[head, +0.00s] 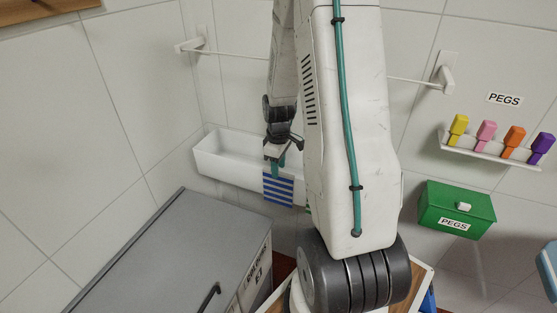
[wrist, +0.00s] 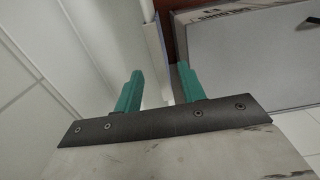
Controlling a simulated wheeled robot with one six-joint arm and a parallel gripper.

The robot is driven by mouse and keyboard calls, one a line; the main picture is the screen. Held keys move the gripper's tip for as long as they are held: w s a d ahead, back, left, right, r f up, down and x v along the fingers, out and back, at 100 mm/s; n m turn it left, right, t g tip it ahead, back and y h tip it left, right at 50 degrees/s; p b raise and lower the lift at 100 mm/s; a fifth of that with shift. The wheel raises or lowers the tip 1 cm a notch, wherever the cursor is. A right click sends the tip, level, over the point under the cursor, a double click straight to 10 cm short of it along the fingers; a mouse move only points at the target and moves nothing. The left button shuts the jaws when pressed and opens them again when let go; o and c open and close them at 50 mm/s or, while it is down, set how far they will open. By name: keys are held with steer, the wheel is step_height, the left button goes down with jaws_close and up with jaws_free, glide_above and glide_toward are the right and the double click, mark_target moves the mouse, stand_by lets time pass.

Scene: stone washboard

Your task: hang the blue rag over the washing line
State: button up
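A blue-and-white striped rag (head: 278,188) hangs over the front of a white trough (head: 225,160) on the wall. It is the only blue rag I see. My gripper (head: 277,166) points down just above the rag's top edge in the head view; whether it touches cannot be told. In the wrist view my gripper's teal fingers (wrist: 158,88) stand apart with no cloth seen between them. The washing line (head: 240,54) runs above the trough from a left wall bracket (head: 193,44) to a right one (head: 445,72). My arm hides its middle.
A big grey-topped box (head: 170,255) stands at front left. A peg rack (head: 475,150) with several coloured pegs and a green box (head: 457,208) are on the right wall. A sliver of green-striped cloth (head: 307,209) shows beside my arm.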

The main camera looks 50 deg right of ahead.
steer(key=shift+f, duration=2.65)
jaws_close()
steer(key=shift+r, duration=0.15)
steer(key=shift+r, duration=5.35)
steer(key=s+a, duration=0.2)
steer(key=a, duration=0.5)
steer(key=shift+s+a, duration=0.35)
